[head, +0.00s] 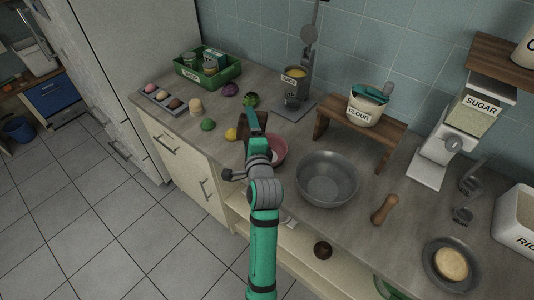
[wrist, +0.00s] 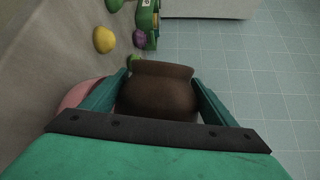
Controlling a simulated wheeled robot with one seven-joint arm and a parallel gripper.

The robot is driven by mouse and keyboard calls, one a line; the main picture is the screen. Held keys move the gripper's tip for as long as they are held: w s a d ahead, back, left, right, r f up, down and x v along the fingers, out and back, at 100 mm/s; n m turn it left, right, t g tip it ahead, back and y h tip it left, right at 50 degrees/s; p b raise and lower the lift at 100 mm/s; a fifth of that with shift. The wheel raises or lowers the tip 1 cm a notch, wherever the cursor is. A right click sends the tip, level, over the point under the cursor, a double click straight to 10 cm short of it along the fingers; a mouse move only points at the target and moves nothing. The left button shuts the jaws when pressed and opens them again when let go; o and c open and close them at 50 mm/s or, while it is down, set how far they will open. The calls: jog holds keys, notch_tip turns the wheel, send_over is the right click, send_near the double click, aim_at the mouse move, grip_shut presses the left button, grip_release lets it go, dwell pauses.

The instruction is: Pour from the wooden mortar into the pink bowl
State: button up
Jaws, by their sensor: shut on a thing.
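The wooden mortar (wrist: 160,96) is dark brown and sits between both fingers of my gripper (wrist: 158,100) in the wrist view. My gripper is shut on it. In the head view the mortar (head: 242,127) shows partly behind my gripper (head: 254,122), above the counter. The mortar looks tilted relative to the counter; its contents are hidden. The pink bowl (head: 278,148) stands on the counter, close to and partly hidden by my wrist. It also shows at the left of the wrist view (wrist: 76,94), beside and partly behind the left finger. What lies inside the bowl is hard to make out.
A large grey bowl (head: 327,178) stands just right of the pink bowl. A yellow fruit (head: 231,134) and a green fruit (head: 208,124) lie to the left. A metal stand (head: 295,92) and a wooden riser (head: 360,125) are behind. A wooden pestle (head: 384,209) lies at right.

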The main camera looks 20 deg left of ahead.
jog(key=shift+w+d+m, duration=0.15)
jog(key=shift+d+m, duration=0.05)
jog(key=shift+m, duration=0.1)
jog(key=shift+s+a+r+y+p, duration=0.1)
jog(key=shift+s+r+y+p, duration=0.1)
jog(key=shift+y+p, duration=0.1)
jog(key=shift+w+d+m, duration=0.2)
jog(key=shift+d+m, duration=0.2)
jog(key=shift+d, duration=0.15)
jog(key=shift+a, duration=0.15)
jog(key=shift+w+d+r+m+t+p, duration=0.1)
jog(key=shift+d+r+m+t+p, duration=0.1)
jog(key=shift+d+m+t+p, duration=0.45)
dwell(0.6)
jog(key=shift+a+m, duration=0.35)
